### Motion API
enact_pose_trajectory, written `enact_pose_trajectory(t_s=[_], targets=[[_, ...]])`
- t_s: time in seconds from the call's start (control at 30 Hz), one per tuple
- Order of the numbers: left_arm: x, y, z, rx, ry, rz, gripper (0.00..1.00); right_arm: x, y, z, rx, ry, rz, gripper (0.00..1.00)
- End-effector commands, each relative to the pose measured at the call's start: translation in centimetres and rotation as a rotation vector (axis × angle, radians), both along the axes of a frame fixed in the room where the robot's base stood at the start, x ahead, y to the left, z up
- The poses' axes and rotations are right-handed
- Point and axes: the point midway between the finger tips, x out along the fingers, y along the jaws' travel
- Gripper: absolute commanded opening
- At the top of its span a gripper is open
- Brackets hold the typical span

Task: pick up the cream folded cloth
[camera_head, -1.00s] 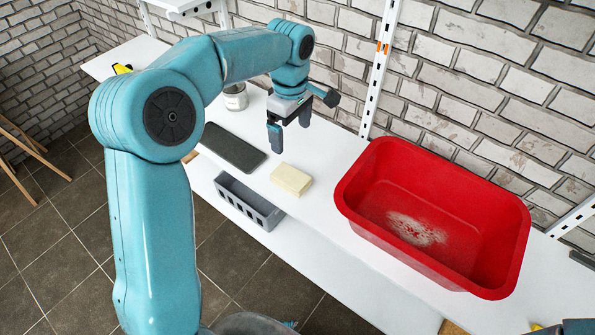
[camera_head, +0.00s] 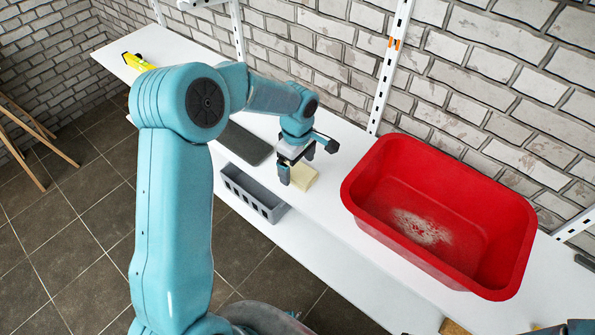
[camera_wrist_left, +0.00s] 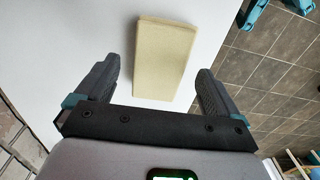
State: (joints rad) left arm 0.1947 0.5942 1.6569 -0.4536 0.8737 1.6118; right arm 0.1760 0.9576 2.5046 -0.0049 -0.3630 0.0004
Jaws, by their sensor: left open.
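The cream folded cloth (camera_head: 304,177) is a small, flat block lying on the white shelf. It shows whole in the left wrist view (camera_wrist_left: 163,58), ahead of and between the fingers. My left gripper (camera_head: 297,168) is open, above the cloth, and hides part of it in the head view. In the left wrist view the open fingers (camera_wrist_left: 152,85) stand apart on either side of the cloth's near end, with nothing held.
A large red tub (camera_head: 440,215) stands on the white shelf (camera_head: 335,215), right of the cloth. A dark flat slab (camera_head: 246,145) lies to the left. A grey slotted bin (camera_head: 252,194) sits lower in front. A yellow object (camera_head: 137,62) lies at the far left. Brick wall stands behind.

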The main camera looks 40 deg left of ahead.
Motion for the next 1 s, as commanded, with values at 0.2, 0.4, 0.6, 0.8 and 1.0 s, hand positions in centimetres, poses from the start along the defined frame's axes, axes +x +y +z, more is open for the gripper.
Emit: enact_pose_trajectory(t_s=[0.2, 0.4, 0.6, 0.8, 1.0], targets=[[0.1, 0.0, -2.2, 0.0, 0.0, -0.001, 0.96, 0.0, 0.0, 0.3, 0.0, 0.0, 0.0, 0.43], [0.1, 0.0, -2.2, 0.0, -0.001, -0.001, 0.96, 0.0, 0.0, 0.3, 0.0, 0.0, 0.0, 0.43], [0.1, 0.0, -2.2, 0.0, -0.001, -0.001, 0.36, 0.0, 0.0, 0.3, 0.0, 0.0, 0.0, 0.43], [0.1, 0.0, -2.2, 0.0, -0.001, -0.001, 0.36, 0.0, 0.0, 0.3, 0.0, 0.0, 0.0, 0.43], [0.1, 0.0, -1.7, 0.001, -0.001, -0.001, 0.36, 0.0, 0.0, 0.2, 0.0, 0.0, 0.0, 0.43]])
